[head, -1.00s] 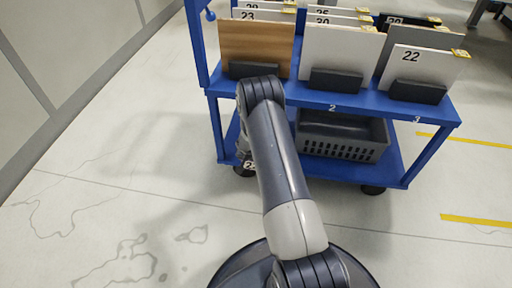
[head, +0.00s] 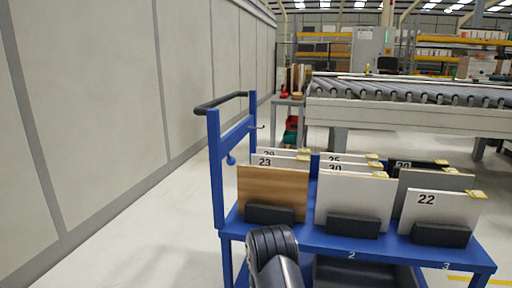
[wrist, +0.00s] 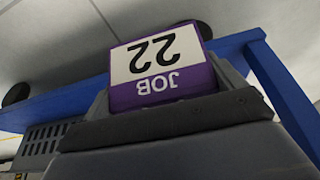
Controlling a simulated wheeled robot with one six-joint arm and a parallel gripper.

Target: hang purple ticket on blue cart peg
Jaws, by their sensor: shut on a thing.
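The purple ticket (wrist: 160,70) fills the middle of the wrist view, with a white face reading "JOB 22" upside down. My gripper (wrist: 158,118) is shut on it at its lower edge. In the head view the gripper and ticket are out of sight; only my arm shows at the bottom. The blue cart (head: 340,240) stands ahead, with a blue upright frame and dark handle on its left. A small blue round-ended peg (head: 231,160) sticks out from the frame. A thin dark hook (head: 261,127) shows on the frame's far upright.
Numbered boards, including a wooden one (head: 272,190) and white board 22 (head: 440,212), stand in dark holders on the cart's top. A grey wall (head: 100,100) runs along the left. A roller conveyor (head: 400,90) stands behind. The floor left of the cart is clear.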

